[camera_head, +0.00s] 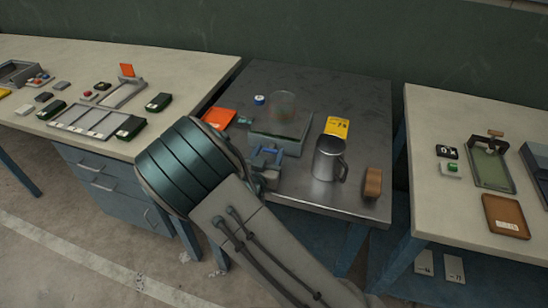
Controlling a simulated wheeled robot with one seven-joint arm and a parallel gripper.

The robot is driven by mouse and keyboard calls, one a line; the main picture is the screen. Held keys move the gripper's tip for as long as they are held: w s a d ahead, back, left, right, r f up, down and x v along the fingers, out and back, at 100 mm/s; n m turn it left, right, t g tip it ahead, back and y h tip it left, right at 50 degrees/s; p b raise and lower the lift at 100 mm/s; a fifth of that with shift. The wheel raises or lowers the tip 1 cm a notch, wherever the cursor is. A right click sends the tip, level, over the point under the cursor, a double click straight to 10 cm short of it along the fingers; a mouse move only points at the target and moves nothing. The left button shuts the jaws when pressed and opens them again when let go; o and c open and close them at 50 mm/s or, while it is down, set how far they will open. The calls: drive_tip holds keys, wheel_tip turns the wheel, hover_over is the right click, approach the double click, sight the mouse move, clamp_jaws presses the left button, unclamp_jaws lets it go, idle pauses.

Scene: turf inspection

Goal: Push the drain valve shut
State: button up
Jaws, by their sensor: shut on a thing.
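A clear round vessel (283,106) stands on a grey-green box (293,143) on the dark metal middle table. I cannot make out the drain valve; the front of the box is partly hidden. My gripper (266,166) is close in front of the box, just right of my large teal arm joint. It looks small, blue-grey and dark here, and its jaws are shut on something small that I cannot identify. I cannot tell whether it touches the box.
A metal mug (329,158) stands close right of my gripper, with a brown block (373,183) farther right. A yellow card (337,127) lies behind the mug. An orange card (219,117) and a blue-capped item (259,100) are at the left.

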drive_tip(key=shift+r, duration=0.1)
drive_tip(key=o, duration=1.4)
drive_tip(key=shift+w, duration=0.2)
drive_tip(key=shift+c, duration=0.2)
drive_tip(key=shift+s, duration=0.1)
drive_tip(key=b+v, duration=0.1)
drive_tip(key=v, duration=1.2)
drive_tip(key=shift+s, duration=0.35)
drive_tip(key=shift+a, duration=0.15)
